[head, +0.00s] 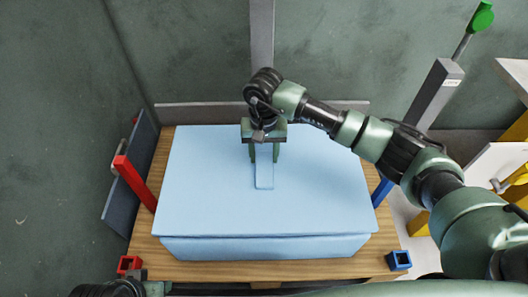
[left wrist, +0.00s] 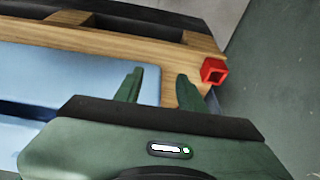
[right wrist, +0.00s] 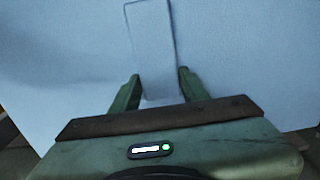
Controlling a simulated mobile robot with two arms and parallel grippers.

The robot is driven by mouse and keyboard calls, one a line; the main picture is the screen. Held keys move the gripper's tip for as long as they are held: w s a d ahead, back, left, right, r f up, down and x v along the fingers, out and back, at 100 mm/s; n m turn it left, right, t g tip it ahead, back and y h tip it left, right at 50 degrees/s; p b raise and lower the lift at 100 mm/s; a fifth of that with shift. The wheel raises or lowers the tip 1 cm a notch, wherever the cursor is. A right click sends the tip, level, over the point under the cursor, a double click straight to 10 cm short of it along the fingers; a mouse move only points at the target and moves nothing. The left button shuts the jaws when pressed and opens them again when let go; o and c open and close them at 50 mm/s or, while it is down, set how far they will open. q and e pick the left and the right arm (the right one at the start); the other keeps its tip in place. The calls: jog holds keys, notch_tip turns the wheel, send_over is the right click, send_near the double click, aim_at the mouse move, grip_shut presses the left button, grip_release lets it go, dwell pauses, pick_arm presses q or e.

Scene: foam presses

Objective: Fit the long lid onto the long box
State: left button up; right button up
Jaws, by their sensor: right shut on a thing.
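The long lid (head: 210,185) is a pale blue foam slab with a raised strip handle (head: 264,178) at its middle. It lies over the long box (head: 265,247), whose pale blue front side shows as a narrow band below the lid's front edge. I cannot tell whether the lid is fully seated. My right gripper (head: 264,155) is shut on the lid's handle, which also shows between the fingers in the right wrist view (right wrist: 152,45). My left gripper (left wrist: 158,75) is open and empty near the wooden table's edge, beside the blue foam; the head view barely shows it.
The wooden table (head: 142,250) carries a red post (head: 136,182) at left and a blue post (head: 381,192) at right. A red square socket (head: 129,264) and a blue one (head: 398,260) sit at the front corners. A grey column (head: 262,45) stands behind.

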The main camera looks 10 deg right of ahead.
jog(key=shift+f+b, duration=0.8)
jog(key=shift+f, duration=0.15)
jog(key=shift+r, duration=0.1)
jog(key=shift+f+b, duration=0.3)
jog(key=shift+f, duration=0.1)
pick_arm(q)
jog(key=w+d+t+h, duration=0.1)
jog(key=w+d+t, duration=0.1)
jog(key=w, duration=0.5)
jog(key=shift+w+d+r+t, duration=0.15)
jog(key=shift+r+t, duration=0.15)
jog(key=shift+t, duration=0.6)
pick_arm(e)
jog(key=shift+f, duration=0.3)
jog(key=o, duration=1.5)
jog(key=shift+r, duration=0.1)
